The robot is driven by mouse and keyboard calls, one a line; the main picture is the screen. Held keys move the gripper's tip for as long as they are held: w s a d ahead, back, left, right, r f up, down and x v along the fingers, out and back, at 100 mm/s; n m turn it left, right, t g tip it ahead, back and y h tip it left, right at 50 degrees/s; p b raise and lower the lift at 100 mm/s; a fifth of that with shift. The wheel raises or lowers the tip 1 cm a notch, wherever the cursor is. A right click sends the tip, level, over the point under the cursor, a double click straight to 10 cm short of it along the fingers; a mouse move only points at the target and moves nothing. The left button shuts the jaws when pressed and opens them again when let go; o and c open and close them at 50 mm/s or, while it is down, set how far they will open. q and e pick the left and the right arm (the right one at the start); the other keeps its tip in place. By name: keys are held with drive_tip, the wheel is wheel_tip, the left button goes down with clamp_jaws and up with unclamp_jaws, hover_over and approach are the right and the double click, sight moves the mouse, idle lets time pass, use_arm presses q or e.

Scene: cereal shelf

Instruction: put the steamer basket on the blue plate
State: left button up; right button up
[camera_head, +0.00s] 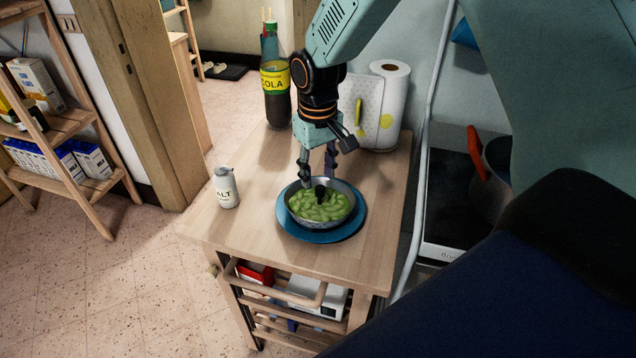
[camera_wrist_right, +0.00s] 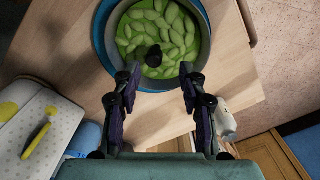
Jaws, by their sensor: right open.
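The steamer basket (camera_head: 345,188), a round metal bowl filled with green pods and with a dark knob in its middle, sits on the blue plate (camera_head: 322,236). The plate's rim shows around it. In the right wrist view the basket (camera_wrist_right: 204,50) and the plate's blue rim (camera_wrist_right: 101,58) are at the top, partly cut off. My right gripper (camera_head: 318,168) points down just above the basket's far side. In the right wrist view its fingers (camera_wrist_right: 160,76) are spread on either side below the knob, with nothing between them. My left gripper does not show.
A salt shaker (camera_head: 226,188) stands left of the plate on the wooden trolley top (camera_head: 230,235). An orange-handled pot (camera_head: 488,180) is at right.

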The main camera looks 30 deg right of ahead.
sight(317, 192)
wheel_tip(317, 192, up, 9)
idle(0.3)
drive_tip(key=shift+f, duration=0.15)
